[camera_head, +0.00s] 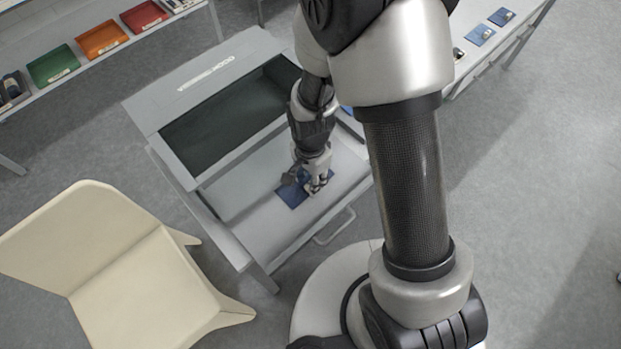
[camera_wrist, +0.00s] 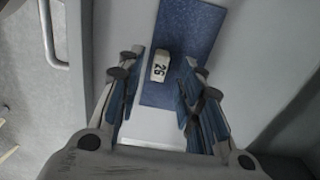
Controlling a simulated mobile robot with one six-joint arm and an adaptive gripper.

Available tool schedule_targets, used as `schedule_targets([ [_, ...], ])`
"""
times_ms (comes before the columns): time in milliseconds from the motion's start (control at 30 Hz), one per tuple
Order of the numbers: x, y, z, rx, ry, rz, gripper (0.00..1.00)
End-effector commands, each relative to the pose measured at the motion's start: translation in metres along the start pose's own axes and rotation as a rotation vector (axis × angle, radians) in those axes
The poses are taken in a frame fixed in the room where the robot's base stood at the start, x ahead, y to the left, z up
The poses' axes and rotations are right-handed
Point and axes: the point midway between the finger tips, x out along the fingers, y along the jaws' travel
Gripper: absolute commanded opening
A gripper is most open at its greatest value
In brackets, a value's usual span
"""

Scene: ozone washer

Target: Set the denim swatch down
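The blue denim swatch (camera_head: 291,195) lies on the light grey tray (camera_head: 262,226) of the washer, in front of its dark opening. In the wrist view my gripper (camera_wrist: 160,72) is open. Its fingers stand on either side of the tag, with a gap on both sides. I cannot tell whether the fingertips touch the swatch.
The washer (camera_head: 200,80) has a raised front and a handle (camera_head: 335,227) on the near side. A cream chair (camera_head: 110,250) stands to the left. A shelf at upper left holds green (camera_head: 53,65), orange (camera_head: 101,39) and red (camera_head: 143,16) trays. Swatches (camera_head: 481,35) lie on a table at upper right.

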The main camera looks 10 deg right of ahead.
Motion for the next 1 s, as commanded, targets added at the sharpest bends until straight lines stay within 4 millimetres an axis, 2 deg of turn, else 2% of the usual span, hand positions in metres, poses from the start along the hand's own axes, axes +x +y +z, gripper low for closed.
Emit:
schedule_targets([
  [33, -0.016, -0.001, 0.0, 0.0, 0.002, -0.004, 0.34],
  [100, -0.033, -0.001, 0.0, 0.0, 0.001, -0.004, 0.34],
  [300, -0.074, -0.001, 0.0, 0.0, 0.001, -0.004, 0.34],
  [500, -0.096, 0.0, 0.0, 0.0, 0.0, -0.001, 0.34],
  [767, -0.109, 0.001, -0.002, -0.019, 0.004, -0.01, 0.34],
  [867, -0.136, 0.004, -0.007, -0.083, 0.02, -0.042, 0.34],
  [1000, -0.195, 0.021, -0.015, -0.25, 0.066, -0.105, 0.34],
])
